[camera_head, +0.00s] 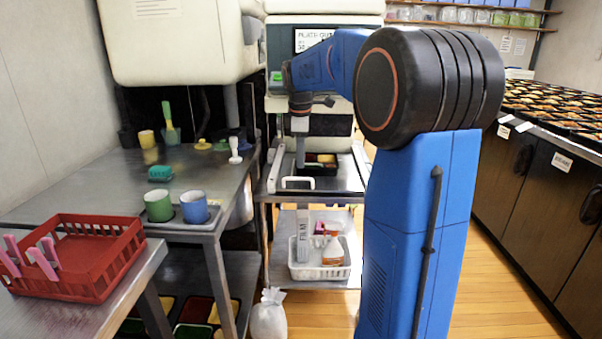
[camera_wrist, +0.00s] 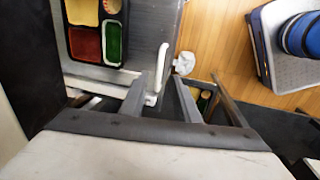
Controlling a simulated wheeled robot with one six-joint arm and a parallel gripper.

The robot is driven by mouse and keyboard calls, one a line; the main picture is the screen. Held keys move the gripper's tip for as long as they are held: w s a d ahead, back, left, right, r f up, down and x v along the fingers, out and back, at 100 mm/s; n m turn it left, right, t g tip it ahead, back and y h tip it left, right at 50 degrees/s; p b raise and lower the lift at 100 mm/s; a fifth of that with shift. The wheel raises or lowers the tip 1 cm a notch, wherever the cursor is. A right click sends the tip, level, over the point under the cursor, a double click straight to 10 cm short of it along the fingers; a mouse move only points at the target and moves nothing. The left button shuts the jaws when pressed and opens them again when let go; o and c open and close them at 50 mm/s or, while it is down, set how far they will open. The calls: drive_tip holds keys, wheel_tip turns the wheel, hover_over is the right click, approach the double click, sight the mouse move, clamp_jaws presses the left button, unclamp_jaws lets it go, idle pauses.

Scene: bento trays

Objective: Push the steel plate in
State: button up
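The steel plate (camera_head: 343,183) lies at the front of the machine, pulled out, with a white handle (camera_head: 286,184) on its near edge. A black bento tray (camera_head: 318,170) with coloured compartments rests on the plate. In the wrist view the tray shows yellow, red and green compartments, with the plate (camera_wrist: 88,73) beside it. My gripper (camera_head: 300,160) points down near the tray and handle; its fingertips are hard to make out in the head view. In the wrist view my gripper (camera_wrist: 160,82) has its fingers apart, with the white handle (camera_wrist: 163,60) close to them. Contact cannot be told.
The machine screen (camera_head: 312,40) partly shows "PLATE OUT". A steel table (camera_head: 95,185) at left bears two cups and a green sponge. A red crate (camera_head: 88,275) is at near left. Floor is clear at right.

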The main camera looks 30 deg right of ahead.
sight(301, 179)
drive_tip(key=f, duration=0.4)
drive_tip(key=w+f, duration=0.1)
drive_tip(key=f, duration=0.1)
drive_tip(key=shift+d+f, duration=0.35)
clamp_jaws()
